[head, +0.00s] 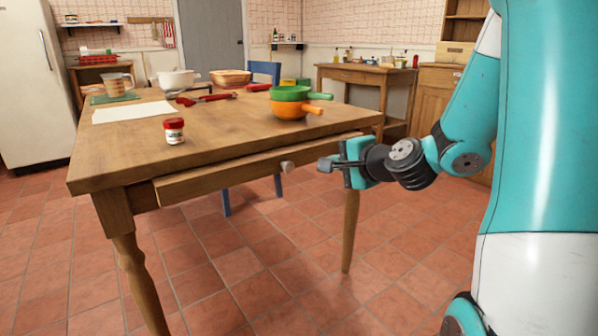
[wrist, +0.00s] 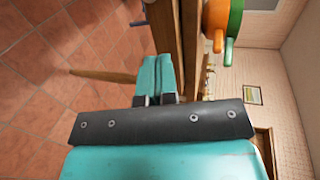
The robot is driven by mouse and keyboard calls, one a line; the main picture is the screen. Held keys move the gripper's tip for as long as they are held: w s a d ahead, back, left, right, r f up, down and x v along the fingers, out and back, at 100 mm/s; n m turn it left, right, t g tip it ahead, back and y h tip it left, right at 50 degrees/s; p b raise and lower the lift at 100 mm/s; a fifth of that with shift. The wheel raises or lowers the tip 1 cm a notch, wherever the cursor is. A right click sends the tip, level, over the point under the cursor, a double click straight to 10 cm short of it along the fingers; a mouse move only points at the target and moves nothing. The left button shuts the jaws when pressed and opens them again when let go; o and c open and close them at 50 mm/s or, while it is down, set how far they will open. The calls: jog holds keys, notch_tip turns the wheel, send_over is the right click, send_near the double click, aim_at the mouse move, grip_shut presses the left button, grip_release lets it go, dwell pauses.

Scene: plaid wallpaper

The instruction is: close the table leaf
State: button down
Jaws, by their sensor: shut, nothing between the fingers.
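The wooden table (head: 115,165) stands in the middle of the head view. Its leaf (head: 225,176) is a long wooden panel under the front edge of the top, with a pale round knob (head: 287,166). The leaf sticks out a little past the table's edge. My gripper (head: 326,164) is shut and empty, just right of the knob and in front of the leaf. In the wrist view the shut fingers (wrist: 157,72) point at the wooden edge of the table; whether they touch it cannot be told.
On the tabletop are a red-lidded jar (head: 174,131), green (head: 290,93) and orange (head: 290,110) pans, a white pot (head: 178,79) and a paper sheet (head: 134,112). A blue chair (head: 265,71) stands behind. The tiled floor in front is clear.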

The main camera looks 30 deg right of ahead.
jog(key=w+p, duration=0.1)
jog(key=p, duration=0.8)
send_near(294, 155)
jog(key=x, duration=0.7)
jog(key=shift+w+a, duration=0.1)
jog(key=shift+a, duration=0.05)
